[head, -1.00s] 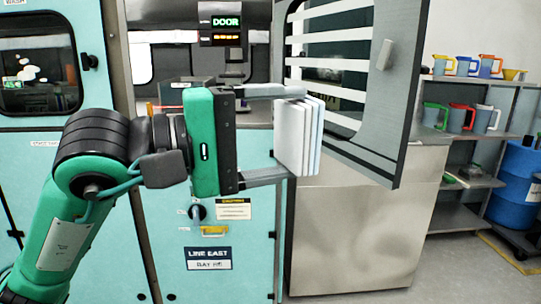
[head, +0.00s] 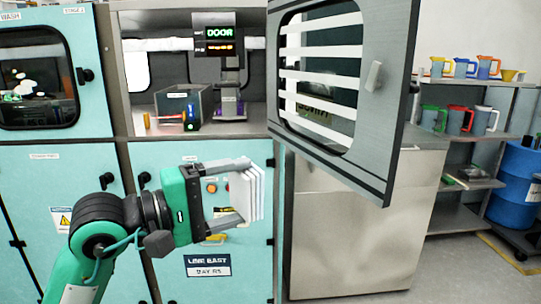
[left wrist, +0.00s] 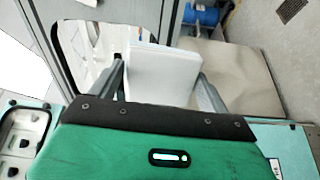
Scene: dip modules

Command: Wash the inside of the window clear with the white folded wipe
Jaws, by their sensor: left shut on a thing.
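The white folded wipe (head: 252,194) is upright between the fingers of my left gripper (head: 243,192), which is shut on it. The wipe also shows in the left wrist view (left wrist: 162,76), between the two fingers. The window (head: 318,114) is in the open grey door at the upper right of the head view, with several white bands across its dark pane. The wipe is below and to the left of the window, apart from it. My right gripper is not in view.
The open door (head: 393,130) has a handle and stands out in front of a steel cabinet (head: 350,230). Behind my gripper is a teal cabinet front with buttons and labels. The open bay (head: 165,95) above holds a grey box and a display. Shelves with jugs stand at right.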

